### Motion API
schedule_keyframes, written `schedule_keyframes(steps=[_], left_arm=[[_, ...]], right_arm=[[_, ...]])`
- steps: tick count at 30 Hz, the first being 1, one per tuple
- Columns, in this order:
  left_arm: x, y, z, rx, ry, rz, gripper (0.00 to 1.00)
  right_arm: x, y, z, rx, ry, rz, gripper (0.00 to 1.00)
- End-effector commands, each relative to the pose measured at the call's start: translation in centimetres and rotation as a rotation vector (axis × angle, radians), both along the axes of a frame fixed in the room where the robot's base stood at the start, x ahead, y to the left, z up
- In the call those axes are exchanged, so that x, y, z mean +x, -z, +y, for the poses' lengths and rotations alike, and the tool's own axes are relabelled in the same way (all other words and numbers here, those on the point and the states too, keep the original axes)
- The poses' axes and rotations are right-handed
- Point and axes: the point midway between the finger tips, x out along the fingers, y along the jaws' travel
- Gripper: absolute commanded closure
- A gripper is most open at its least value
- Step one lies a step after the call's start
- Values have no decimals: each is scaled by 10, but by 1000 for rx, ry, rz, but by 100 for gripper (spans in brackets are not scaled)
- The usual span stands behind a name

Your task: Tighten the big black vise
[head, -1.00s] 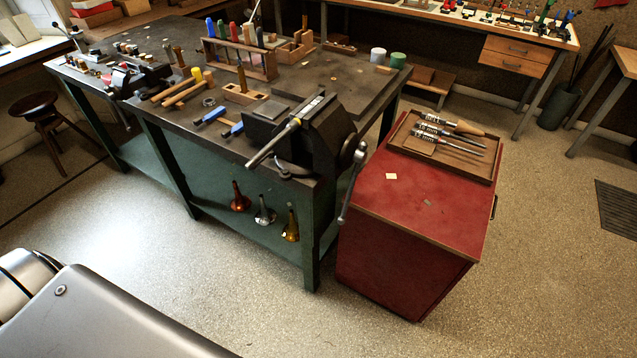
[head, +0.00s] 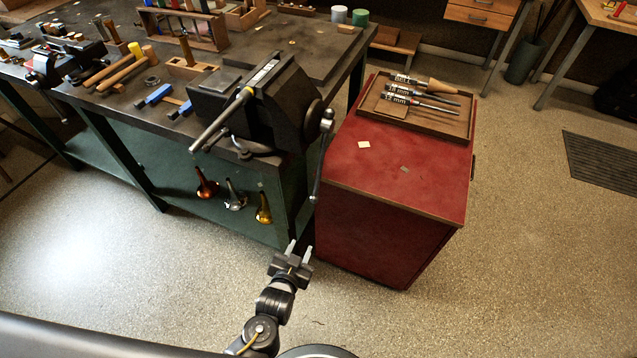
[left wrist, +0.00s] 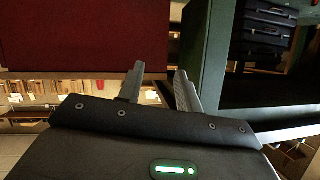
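The big black vise (head: 262,112) is mounted at the near right corner of the workbench in the head view. A long metal rod (head: 220,120) lies across its jaws and sticks out toward me. Its handle bar (head: 318,165) hangs steeply at the right end of the screw, beside the red cabinet. My left gripper (head: 299,250) is below and in front of the vise, apart from it, with its two fingers spread and nothing between them. The left wrist view also shows the spread fingers (left wrist: 158,88). My right gripper is not in view.
The red cabinet (head: 375,215) stands right of the vise, with a wooden tray (head: 455,122) of tools on top. The green bench leg and shelf (head: 150,185) are left of my gripper. Floor in front is clear.

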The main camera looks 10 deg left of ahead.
Motion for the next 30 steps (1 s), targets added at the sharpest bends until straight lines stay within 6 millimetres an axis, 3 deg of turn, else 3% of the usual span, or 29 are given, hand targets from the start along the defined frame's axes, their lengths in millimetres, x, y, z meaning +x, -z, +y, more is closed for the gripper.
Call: schedule_keyframes(steps=[1, 3, 6, 9, 12, 19, 30], left_arm=[[14, -38, -11, -37, -8, -96, 65], [24, -86, -21, -78, -21, -197, 65], [29, -136, -26, -126, -40, -297, 65], [30, -164, -27, -154, -52, -350, 65], [30, -174, -27, -164, -56, -368, 65], [42, -176, -29, -162, -56, -369, 65], [108, -176, -38, -161, -54, -368, 65]], right_arm=[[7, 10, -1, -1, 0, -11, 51], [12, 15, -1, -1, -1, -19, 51], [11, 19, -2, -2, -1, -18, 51], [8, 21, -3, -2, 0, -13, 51], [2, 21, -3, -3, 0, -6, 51], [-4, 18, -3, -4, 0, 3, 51], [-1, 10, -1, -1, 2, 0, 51]])
